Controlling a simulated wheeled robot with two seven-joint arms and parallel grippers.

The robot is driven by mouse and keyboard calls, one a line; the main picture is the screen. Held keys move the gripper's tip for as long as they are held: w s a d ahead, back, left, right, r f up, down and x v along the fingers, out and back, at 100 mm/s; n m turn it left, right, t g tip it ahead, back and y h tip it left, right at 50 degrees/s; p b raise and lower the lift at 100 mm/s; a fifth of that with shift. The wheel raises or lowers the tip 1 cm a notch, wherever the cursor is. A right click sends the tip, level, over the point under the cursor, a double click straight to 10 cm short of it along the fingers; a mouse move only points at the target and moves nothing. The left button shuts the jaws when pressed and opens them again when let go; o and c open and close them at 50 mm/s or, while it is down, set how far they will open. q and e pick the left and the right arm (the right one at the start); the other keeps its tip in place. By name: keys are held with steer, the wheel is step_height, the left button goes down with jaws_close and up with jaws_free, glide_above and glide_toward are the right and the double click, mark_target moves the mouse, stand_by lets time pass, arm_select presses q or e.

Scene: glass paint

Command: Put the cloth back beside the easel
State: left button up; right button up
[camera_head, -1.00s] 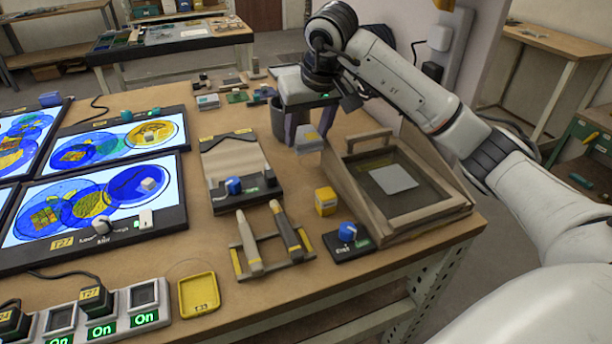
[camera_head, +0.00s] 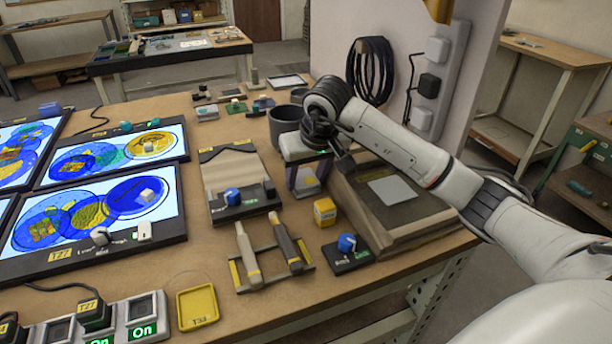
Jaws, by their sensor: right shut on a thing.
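The wooden easel (camera_head: 425,221) lies as a low sloped frame at the table's right side, with a pale square pane (camera_head: 392,191) on it. My right gripper (camera_head: 307,176) points down just left of the easel. It is shut on a small grey piece with a yellow mark, which I take to be the cloth (camera_head: 308,183). The cloth is low, close to the tabletop; I cannot tell whether it touches. My right arm hides the easel's upper part. My left gripper is not in view.
A yellow cube (camera_head: 325,211) stands just in front of the gripper. A blue-knobbed box (camera_head: 348,246) sits before the easel, and a tool rack (camera_head: 270,259) left of it. A dark cup (camera_head: 284,126) stands behind the gripper. Lit screens (camera_head: 95,215) fill the left.

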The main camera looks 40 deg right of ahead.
steer(key=o, duration=0.7)
steer(key=shift+o, duration=0.2)
steer(key=shift+r+p, duration=0.2)
steer(key=shift+p, duration=0.1)
steer(key=v, duration=1.2)
steer(key=shift+f, duration=0.15)
